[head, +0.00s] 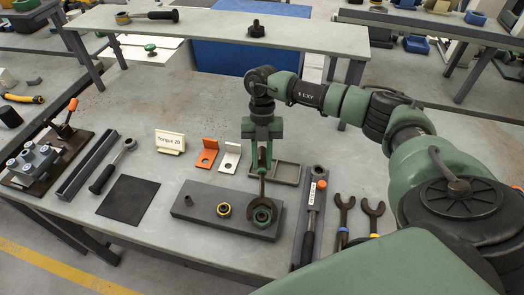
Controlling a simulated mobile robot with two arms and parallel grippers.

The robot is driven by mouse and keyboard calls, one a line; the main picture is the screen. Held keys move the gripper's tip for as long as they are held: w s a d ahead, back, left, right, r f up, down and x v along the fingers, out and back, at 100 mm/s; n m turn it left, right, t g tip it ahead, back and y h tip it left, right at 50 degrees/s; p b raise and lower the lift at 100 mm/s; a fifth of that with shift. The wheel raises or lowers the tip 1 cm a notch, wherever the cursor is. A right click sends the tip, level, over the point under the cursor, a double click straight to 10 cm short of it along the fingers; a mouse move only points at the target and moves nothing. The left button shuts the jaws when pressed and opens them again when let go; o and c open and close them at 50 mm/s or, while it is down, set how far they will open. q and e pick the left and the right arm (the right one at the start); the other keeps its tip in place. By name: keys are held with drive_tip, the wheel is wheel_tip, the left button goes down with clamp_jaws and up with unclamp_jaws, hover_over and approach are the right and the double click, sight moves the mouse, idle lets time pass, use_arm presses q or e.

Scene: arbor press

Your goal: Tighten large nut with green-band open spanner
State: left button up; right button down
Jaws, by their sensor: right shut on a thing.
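My right gripper (262,150) reaches in from the right and is shut on a spanner (262,187), whose shaft runs from the fingers toward the front. Its band is largely hidden by the gripper. The spanner's head is at the large nut (262,215) on the right end of the dark grey block (205,215). I cannot tell whether its jaws are seated around the nut or just above it. My left gripper is not in view.
Two open spanners, one blue-banded (343,215) and one yellow-banded (373,213), lie right of a torque wrench tray (311,215). Orange (206,155) and white (230,157) brackets and a "Torque 20" sign (170,142) stand behind the block. A black mat (129,199) lies left.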

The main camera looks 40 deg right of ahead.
drive_tip(key=shift+r+p, duration=2.2)
drive_tip(key=shift+r, duration=0.8)
drive_tip(key=shift+f, duration=0.1)
